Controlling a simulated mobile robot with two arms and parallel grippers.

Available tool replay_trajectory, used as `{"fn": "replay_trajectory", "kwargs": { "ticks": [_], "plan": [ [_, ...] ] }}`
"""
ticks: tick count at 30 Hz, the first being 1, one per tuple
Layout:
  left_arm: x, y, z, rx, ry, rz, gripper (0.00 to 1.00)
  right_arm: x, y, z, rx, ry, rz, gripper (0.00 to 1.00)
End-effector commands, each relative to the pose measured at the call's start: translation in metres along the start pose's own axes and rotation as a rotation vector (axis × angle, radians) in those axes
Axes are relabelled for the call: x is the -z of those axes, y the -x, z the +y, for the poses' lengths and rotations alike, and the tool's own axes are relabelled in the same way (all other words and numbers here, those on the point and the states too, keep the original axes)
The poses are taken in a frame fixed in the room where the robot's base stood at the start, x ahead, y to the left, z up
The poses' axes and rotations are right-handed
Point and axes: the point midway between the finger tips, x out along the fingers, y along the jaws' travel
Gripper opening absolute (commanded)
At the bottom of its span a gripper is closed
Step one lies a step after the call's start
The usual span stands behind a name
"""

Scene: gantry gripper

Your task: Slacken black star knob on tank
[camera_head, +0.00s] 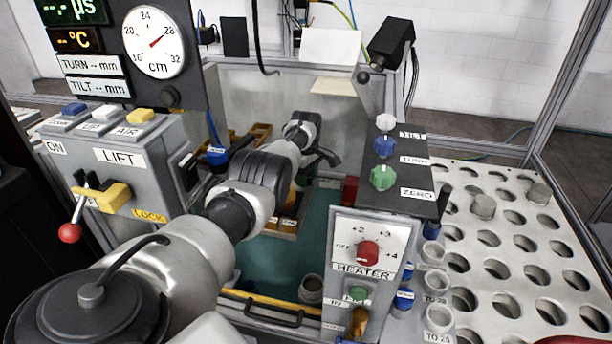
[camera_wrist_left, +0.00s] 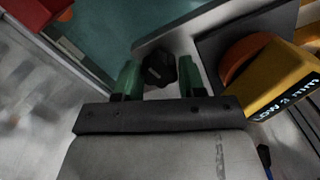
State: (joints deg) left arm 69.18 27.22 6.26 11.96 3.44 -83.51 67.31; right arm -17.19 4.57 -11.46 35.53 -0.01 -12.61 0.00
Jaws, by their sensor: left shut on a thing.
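The black star knob (camera_wrist_left: 158,67) shows in the left wrist view, between the two green fingers of my left gripper (camera_wrist_left: 157,78). The fingers are shut on it from both sides. In the head view my left arm reaches from the lower left across the teal-floored tank (camera_head: 262,265) to its far part. The knob cannot be made out there, and my arm hides much of that area. My right gripper is in neither view.
A yellow block (camera_wrist_left: 282,80) stands close to the right of my left gripper. The heater panel (camera_head: 372,252) stands at the tank's near right, the lift box (camera_head: 120,185) at the left. A perforated rack (camera_head: 520,235) lies at the right. A beaker (camera_head: 311,289) stands in the tank.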

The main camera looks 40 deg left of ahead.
Motion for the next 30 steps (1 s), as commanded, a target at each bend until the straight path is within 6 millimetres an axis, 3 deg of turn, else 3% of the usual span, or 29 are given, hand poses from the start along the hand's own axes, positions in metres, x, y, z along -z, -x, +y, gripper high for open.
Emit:
{"fn": "replay_trajectory", "kwargs": {
  "ticks": [30],
  "plan": [
    [-0.0008, 0.0006, -0.0005, -0.002, 0.965, -0.001, 0.17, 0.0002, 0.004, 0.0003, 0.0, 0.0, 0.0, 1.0]
  ]
}}
